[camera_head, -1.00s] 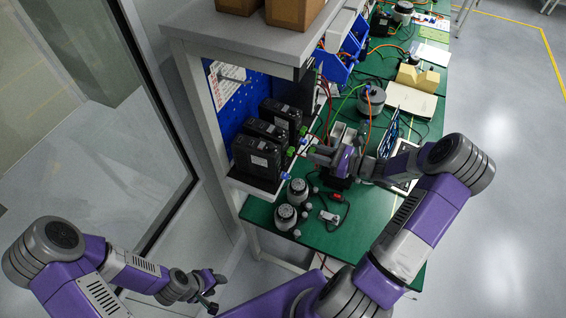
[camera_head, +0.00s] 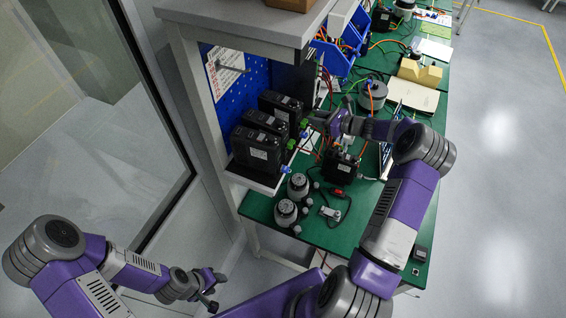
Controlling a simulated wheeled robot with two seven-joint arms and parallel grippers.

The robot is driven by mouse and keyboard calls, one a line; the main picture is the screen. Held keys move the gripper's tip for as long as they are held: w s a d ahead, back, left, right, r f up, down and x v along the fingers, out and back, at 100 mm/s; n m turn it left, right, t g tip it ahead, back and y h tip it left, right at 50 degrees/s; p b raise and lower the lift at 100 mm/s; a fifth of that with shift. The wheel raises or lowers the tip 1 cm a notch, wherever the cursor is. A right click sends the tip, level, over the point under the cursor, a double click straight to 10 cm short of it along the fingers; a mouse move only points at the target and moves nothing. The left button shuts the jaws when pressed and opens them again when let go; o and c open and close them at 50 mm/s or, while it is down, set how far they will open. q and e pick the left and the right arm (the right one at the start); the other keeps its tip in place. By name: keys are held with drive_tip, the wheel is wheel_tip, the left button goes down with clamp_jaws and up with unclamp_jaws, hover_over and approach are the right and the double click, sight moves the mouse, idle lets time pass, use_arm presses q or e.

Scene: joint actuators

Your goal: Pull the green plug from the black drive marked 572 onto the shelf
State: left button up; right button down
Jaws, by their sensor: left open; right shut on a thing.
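Several black drives stand in a row on the shelf (camera_head: 262,184), the nearest one (camera_head: 257,152) at its front end, others (camera_head: 267,121) behind it. Their labels are too small to read, so I cannot tell which is 572. Small green plugs show on the drives' right sides, one on the nearest drive (camera_head: 291,144). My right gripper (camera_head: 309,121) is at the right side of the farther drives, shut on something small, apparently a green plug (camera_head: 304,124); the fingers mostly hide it. My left gripper (camera_head: 212,291) is open and empty, low at the left, away from the shelf.
Another black drive (camera_head: 342,166) stands on the green table (camera_head: 318,232) beside the shelf. Two round grey-topped motors (camera_head: 286,212) and a small cabled connector (camera_head: 330,213) are near the front. Cables run behind my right gripper. An upper shelf (camera_head: 235,25) overhangs.

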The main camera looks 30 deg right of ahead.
drive_tip(key=w+a+f+b, duration=0.2)
drive_tip(key=w+f, duration=0.1)
drive_tip(key=shift+a+f+b, duration=0.2)
drive_tip(key=shift+b, duration=0.1)
drive_tip(key=shift+s+f+b, duration=0.1)
drive_tip(key=shift+f+b, duration=0.4)
drive_tip(key=shift+f, duration=0.2)
drive_tip(key=c, duration=0.8)
unclamp_jaws()
drive_tip(key=v, duration=0.7)
drive_tip(key=shift+s+d+r+b, duration=0.15)
drive_tip(key=shift+s+d+b, duration=0.1)
drive_tip(key=shift+b, duration=0.15)
